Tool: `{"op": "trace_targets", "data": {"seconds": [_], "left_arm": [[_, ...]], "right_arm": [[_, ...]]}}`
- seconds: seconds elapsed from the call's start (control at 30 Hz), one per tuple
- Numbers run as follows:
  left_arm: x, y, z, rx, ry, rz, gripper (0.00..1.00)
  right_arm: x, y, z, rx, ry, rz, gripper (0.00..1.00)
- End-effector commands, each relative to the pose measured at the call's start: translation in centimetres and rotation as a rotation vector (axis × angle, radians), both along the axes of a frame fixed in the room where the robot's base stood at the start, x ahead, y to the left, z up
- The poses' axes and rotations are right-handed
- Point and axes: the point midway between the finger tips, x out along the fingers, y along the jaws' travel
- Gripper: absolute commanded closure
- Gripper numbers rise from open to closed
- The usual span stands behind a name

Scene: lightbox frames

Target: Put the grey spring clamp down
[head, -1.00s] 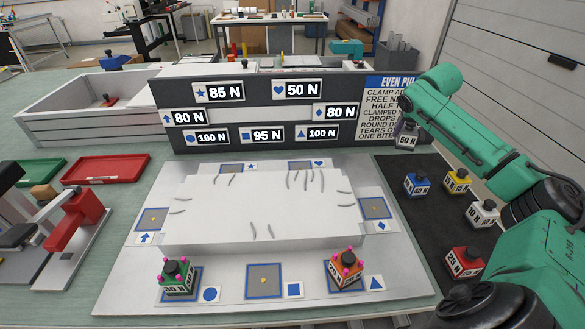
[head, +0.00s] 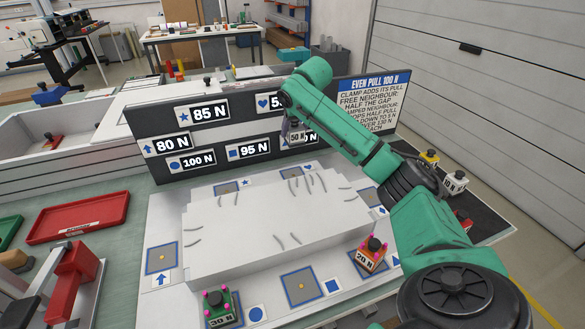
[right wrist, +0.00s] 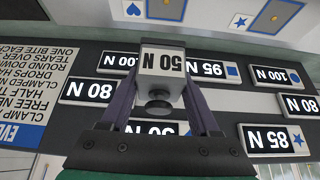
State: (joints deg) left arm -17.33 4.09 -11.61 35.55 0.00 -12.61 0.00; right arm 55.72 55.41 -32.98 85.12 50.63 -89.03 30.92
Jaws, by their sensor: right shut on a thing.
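The grey spring clamp (head: 297,137), a small block marked 50 N, hangs in my right gripper (head: 292,126), in front of the gauge panel and above the far side of the white board. In the right wrist view the clamp (right wrist: 162,65) sits between both fingers of the gripper (right wrist: 163,95), which is shut on it. The clamp is clear of the board. Empty blue-framed pads include the star pad (head: 226,188), arrow pad (head: 162,258) and square pad (head: 300,287). The heart pad (right wrist: 165,10) also looks empty. My left gripper is not in view.
A green 30 N clamp (head: 219,306) and an orange 20 N clamp (head: 371,254) stand on near pads. The white padded block (head: 270,225) fills the board's middle. The gauge panel (head: 160,130) rises behind. Yellow (head: 429,158) and white (head: 453,182) clamps stand on the black mat.

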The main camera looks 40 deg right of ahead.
Motion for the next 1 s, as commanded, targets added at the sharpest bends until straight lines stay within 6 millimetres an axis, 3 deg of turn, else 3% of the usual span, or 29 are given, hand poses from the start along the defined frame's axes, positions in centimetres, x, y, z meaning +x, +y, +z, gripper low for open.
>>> {"op": "trace_targets", "data": {"seconds": [0.1, 0.2, 0.5, 0.87, 0.9, 0.97, 1.0], "left_arm": [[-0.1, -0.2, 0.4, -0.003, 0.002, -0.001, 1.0], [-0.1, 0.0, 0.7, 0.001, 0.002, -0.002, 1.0], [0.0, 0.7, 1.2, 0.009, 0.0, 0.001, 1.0], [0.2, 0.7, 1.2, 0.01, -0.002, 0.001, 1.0], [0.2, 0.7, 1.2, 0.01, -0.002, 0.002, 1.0], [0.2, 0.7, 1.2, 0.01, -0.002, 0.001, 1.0], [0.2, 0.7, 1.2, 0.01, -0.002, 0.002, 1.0]], "right_arm": [[-0.1, 0.0, -4.0, -0.001, 0.005, 0.0, 1.0], [-0.1, 0.0, -6.7, 0.0, 0.001, 0.0, 1.0], [0.0, 0.0, -12.1, 0.001, -0.001, 0.0, 1.0], [0.0, 0.1, -13.1, 0.001, -0.004, 0.0, 1.0], [0.0, 0.1, -13.2, 0.001, -0.003, 0.0, 0.3], [0.0, 0.1, -13.1, 0.001, -0.003, 0.0, 0.08], [0.0, 0.1, -13.1, 0.001, -0.003, 0.0, 0.08]]}}
